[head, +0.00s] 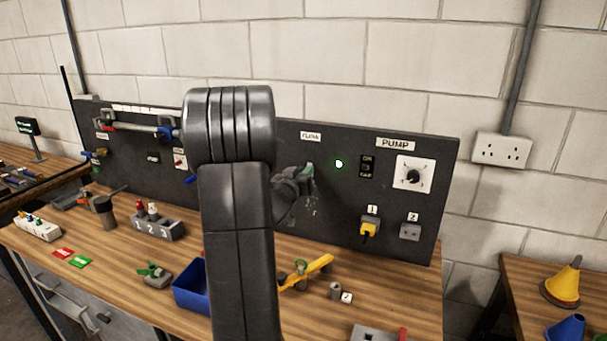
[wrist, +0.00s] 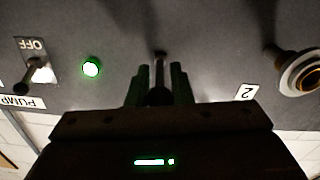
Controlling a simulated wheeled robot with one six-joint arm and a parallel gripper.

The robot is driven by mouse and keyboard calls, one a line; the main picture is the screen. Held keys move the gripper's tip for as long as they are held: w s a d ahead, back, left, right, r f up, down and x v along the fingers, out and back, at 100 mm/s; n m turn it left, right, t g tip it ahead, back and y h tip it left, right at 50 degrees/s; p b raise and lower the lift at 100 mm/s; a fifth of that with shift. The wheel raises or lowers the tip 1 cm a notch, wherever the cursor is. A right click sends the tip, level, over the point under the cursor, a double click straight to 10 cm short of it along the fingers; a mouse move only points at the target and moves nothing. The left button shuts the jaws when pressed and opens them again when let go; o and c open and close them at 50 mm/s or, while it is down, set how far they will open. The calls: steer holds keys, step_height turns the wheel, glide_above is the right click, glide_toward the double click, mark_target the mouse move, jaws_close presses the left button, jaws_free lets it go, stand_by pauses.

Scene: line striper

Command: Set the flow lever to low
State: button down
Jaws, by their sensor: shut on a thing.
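My gripper (head: 306,180) is at the dark upright panel (head: 430,160), below the small FLOW label (head: 310,136). In the wrist view, the two green fingers of my gripper (wrist: 160,85) are shut on the dark, thin flow lever (wrist: 159,62), whose far end meets the panel between the fingertips. In the head view the lever is hidden by my gripper and arm, and its scale marks cannot be read, so I cannot tell its setting.
A green light (head: 338,164) glows right of my gripper, with the PUMP switch plate (head: 413,175) farther right. A yellow plug (head: 369,230) sits low on the panel. On the bench below are a blue bin (head: 190,287) and a yellow-handled tool (head: 307,272).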

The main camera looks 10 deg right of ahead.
steer(key=shift+f+b, duration=0.2)
steer(key=shift+b, duration=0.1)
steer(key=f+t+h+b, duration=0.1)
steer(key=b, duration=0.6)
steer(key=f+t+h+b, duration=0.1)
steer(key=t+b, duration=0.1)
steer(key=b, duration=0.6)
steer(key=f+t+h+b, duration=0.1)
steer(key=t+b, duration=0.1)
steer(key=b, duration=0.5)
steer(key=shift+w+d+h+b, duration=0.25)
steer(key=shift+w+h+b, duration=0.05)
steer(key=shift+w+b, duration=0.05)
steer(key=shift+r+t+b, duration=0.1)
steer(key=shift+t+b, duration=0.3)
steer(key=shift+b, duration=0.6)
steer(key=c, duration=1.3)
jaws_free()
steer(key=shift+w, duration=0.1)
steer(key=shift+c, duration=0.2)
steer(key=shift+r, duration=0.15)
